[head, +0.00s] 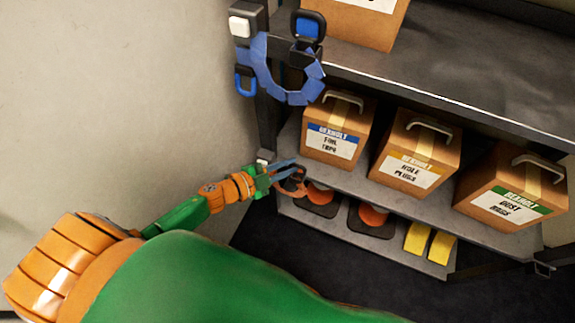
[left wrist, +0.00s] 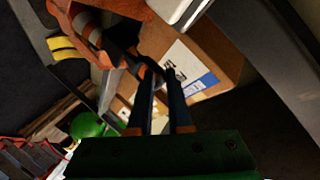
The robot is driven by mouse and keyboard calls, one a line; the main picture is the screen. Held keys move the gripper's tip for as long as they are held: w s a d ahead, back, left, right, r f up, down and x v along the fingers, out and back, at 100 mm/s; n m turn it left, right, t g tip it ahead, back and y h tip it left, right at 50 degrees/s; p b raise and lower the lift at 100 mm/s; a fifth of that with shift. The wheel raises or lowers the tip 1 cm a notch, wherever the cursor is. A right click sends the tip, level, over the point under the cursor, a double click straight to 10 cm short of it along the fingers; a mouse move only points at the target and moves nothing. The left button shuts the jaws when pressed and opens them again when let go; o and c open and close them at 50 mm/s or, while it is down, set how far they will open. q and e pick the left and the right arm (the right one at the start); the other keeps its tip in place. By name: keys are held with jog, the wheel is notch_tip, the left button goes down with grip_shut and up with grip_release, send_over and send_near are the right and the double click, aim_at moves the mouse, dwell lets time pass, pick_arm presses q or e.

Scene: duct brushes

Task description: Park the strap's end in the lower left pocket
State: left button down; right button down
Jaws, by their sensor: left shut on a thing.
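My left gripper (head: 289,172) is beside the left end of the lower shelving, low by the post. Its fingers are shut on the dark end (left wrist: 130,58) of an orange banded piece (left wrist: 88,28), which looks like a strap. In the head view its orange part (head: 296,190) curves just below the fingertips. A blue segmented band (head: 268,80) hangs in a curve higher on the post. A blue U-shaped loop (head: 244,82) is at its lower left, a white-topped piece (head: 241,25) above that, and a blue-faced black piece (head: 308,27) at upper right. I cannot tell for certain which is the lower left pocket.
Handled cardboard boxes stand on the middle shelf: blue-labelled (head: 337,135), yellow-labelled (head: 414,155) and green-labelled (head: 512,190). Below are black pads with orange discs (head: 372,215) and yellow blocks (head: 430,241). The dark upper shelf (head: 440,78) overhangs. The wall (head: 110,90) side is clear.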

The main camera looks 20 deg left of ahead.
pick_arm(q)
jog(key=shift+f, duration=0.15)
jog(key=c, duration=0.8)
grip_release()
jog(key=shift+o, duration=0.2)
jog(key=p+v, duration=0.1)
jog(key=v, duration=0.6)
